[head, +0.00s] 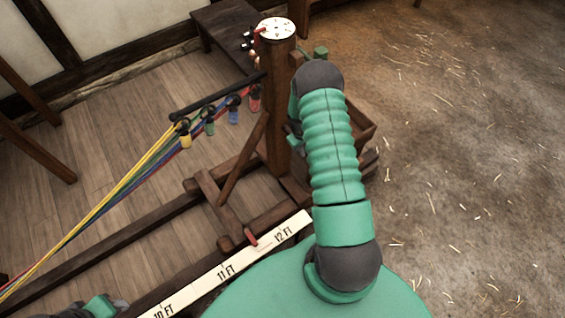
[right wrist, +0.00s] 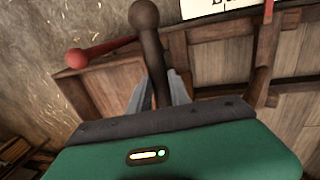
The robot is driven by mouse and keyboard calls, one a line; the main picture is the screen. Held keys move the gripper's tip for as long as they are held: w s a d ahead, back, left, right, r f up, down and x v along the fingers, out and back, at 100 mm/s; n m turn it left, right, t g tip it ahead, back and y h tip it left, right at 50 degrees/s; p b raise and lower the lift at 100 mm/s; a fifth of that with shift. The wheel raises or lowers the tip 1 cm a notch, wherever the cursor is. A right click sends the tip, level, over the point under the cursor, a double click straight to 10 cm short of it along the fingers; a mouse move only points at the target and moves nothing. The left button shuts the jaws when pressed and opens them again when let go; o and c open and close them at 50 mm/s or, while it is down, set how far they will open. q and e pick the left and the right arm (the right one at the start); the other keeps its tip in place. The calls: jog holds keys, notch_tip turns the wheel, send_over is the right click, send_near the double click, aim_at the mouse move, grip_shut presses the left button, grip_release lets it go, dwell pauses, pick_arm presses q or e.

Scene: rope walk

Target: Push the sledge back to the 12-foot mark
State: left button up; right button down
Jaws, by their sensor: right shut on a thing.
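The dark wooden sledge (head: 213,200) stands on long rails, with a tall post (head: 279,110) topped by a white dial (head: 277,29). Its red pointer (head: 250,238) is beside the cream measuring strip (head: 215,278), between the 11 FT and 12 FT labels. In the right wrist view, my right gripper (right wrist: 160,88) is shut on a dark upright handle with a round knob (right wrist: 145,15). In the head view, my arm hides this grip. Only a bit of my left arm shows at the bottom left; its jaws are out of sight.
Yellow, green, blue and red strands (head: 95,215) run from hooks on a dark bar (head: 215,97) to the lower left. A red ball-ended lever (right wrist: 78,58) is near the knob. A dark bench (head: 222,30) stands behind. The straw-strewn floor (head: 460,150) at right is clear.

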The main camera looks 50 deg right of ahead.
jog(key=s+d+b, duration=0.3)
jog(key=d, duration=1)
jog(key=shift+s+d+r, duration=0.15)
jog(key=shift+s+d, duration=0.05)
jog(key=shift+d, duration=0.05)
jog(key=c, duration=1.4)
grip_release()
jog(key=shift+d, duration=0.1)
jog(key=shift+o, duration=0.8)
jog(key=shift+f, duration=0.25)
